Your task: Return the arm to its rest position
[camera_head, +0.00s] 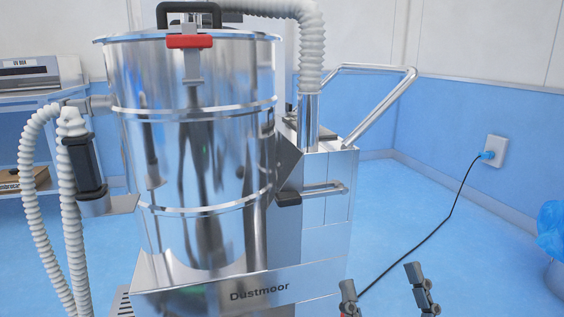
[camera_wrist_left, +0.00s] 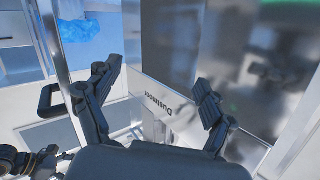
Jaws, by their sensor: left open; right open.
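My right gripper (camera_head: 385,286) shows at the bottom right of the head view. Only its two fingers are in the picture; they are spread apart with nothing between them. My left gripper (camera_wrist_left: 156,92) shows in the left wrist view, its two fingers wide apart and empty. It faces the shiny metal machine labelled Dustmoor (camera_wrist_left: 180,117), and I cannot tell the exact gap. The left gripper is not seen in the head view. The arm links behind both grippers are mostly out of the picture.
The steel Dustmoor machine (camera_head: 245,290) with its drum (camera_head: 200,130) fills the middle. A ribbed hose (camera_head: 28,190) hangs at left. A black cord (camera_head: 452,212) runs to a wall outlet (camera_head: 495,150). A blue object (camera_head: 552,228) stands at the right edge. Blue floor is open at right.

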